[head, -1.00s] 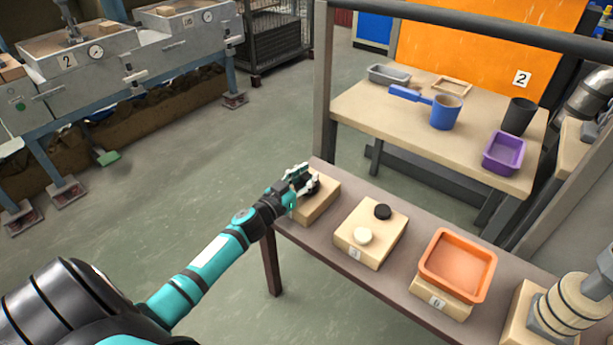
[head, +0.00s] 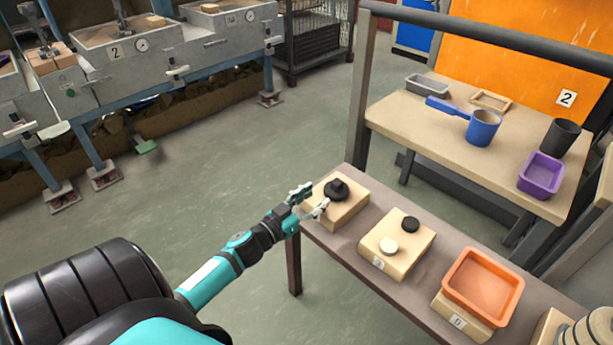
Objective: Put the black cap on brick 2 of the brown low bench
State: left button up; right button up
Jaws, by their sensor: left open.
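A black round cap with a raised knob (head: 336,190) sits on top of the leftmost tan brick (head: 350,212) on the brown low bench (head: 372,276). My left gripper (head: 312,203) is open and empty, just left of that brick, with its fingers pointing toward the cap and apart from it. The middle brick (head: 405,262) carries a flat black disc (head: 410,224) and a white disc (head: 388,247). Its front label is too small to read surely. My right gripper is not in view.
An orange tray (head: 482,283) sits on another brick (head: 462,321), with a stacked ringed object (head: 596,340) at the lower right. Behind stands a table (head: 430,130) with a blue ladle-like cup (head: 482,128), dark cup (head: 559,138) and purple tray (head: 541,174). A dark post (head: 362,90) rises behind the bench.

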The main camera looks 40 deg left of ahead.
pick_arm(q)
jog(key=shift+s+a, duration=0.1)
jog(key=shift+s, duration=1)
jog(key=shift+s+f, duration=0.1)
jog(key=shift+s, duration=0.1)
jog(key=f+g+y, duration=0.1)
jog(key=s+d+f+n+g+y, duration=0.1)
jog(key=f, duration=0.1)
jog(key=s+d+f+n+g+y, duration=0.1)
jog(key=f, duration=0.1)
jog(key=shift+s+f+y, duration=0.15)
jog(key=shift+s+y, duration=0.05)
jog(key=shift+y, duration=0.1)
jog(key=s+d+f+m+g+h, duration=0.1)
jog(key=s+d+f+g, duration=0.3)
jog(key=s+d+g, duration=0.2)
jog(key=s+d+f+m+g+h, duration=0.1)
jog(key=s+d+f+g, duration=0.4)
jog(key=s+d, duration=0.5)
jog(key=s+m, duration=0.1)
jog(key=s, duration=0.1)
jog(key=shift+s+d+f+g, duration=0.2)
jog(key=shift+s+f+g, duration=0.1)
jog(key=shift+s+g, duration=0.1)
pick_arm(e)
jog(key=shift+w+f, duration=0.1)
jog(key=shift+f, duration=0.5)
